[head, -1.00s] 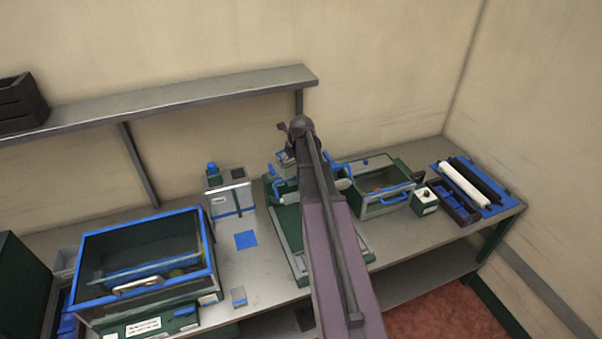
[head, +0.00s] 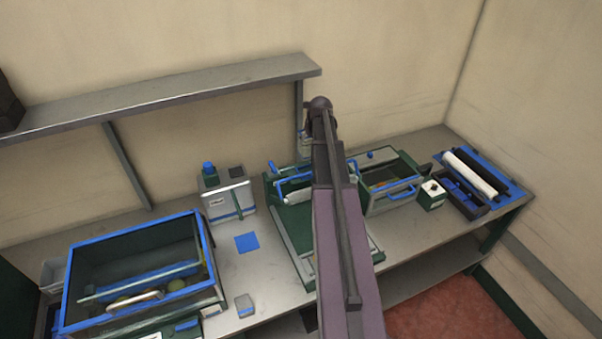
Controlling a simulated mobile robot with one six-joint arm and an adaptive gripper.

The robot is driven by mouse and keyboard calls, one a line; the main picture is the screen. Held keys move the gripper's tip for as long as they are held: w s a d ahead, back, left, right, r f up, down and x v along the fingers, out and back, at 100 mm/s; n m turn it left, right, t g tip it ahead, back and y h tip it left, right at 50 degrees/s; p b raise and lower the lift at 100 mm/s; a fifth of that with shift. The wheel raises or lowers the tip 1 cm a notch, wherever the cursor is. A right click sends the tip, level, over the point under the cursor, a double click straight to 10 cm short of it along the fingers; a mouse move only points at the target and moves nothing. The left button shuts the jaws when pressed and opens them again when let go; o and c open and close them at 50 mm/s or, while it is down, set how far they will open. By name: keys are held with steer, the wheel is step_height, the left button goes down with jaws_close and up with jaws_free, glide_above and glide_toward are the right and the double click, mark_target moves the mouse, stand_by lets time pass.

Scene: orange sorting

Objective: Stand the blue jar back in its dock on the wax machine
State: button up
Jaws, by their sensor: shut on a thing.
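My gripper (head: 306,128) is small and mostly hidden behind my own arm, above the back of the bench near the shelf's right end. It is shut on a pale, see-through piece (head: 304,146), apparently the blue jar, which hangs below it and is partly covered by the arm. A grey box-shaped machine (head: 228,202) with a blue-capped bottle (head: 209,171) and a dark square on top stands to the left. A green-framed machine (head: 308,252) with pale rollers and blue handles lies under the arm. I cannot tell for sure which is the wax machine, and no dock shows clearly.
A blue square (head: 246,242) and small block (head: 244,306) lie on the bench. A shelf (head: 170,92) runs behind.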

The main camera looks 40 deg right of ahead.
mark_target(310, 150)
steer(key=shift+w+d, duration=0.1)
steer(key=shift+d, duration=0.05)
steer(key=shift+f+b, duration=0.35)
steer(key=shift+f, duration=0.05)
step_height(310, 150, down, 6)
steer(key=b, duration=0.5)
steer(key=shift+r+b, duration=0.25)
steer(key=shift+b, duration=0.05)
steer(key=shift+f+b, duration=1.85)
steer(key=shift+f, duration=0.05)
steer(key=o, duration=1.2)
steer(key=shift+f, duration=0.1)
steer(key=shift+c, duration=0.2)
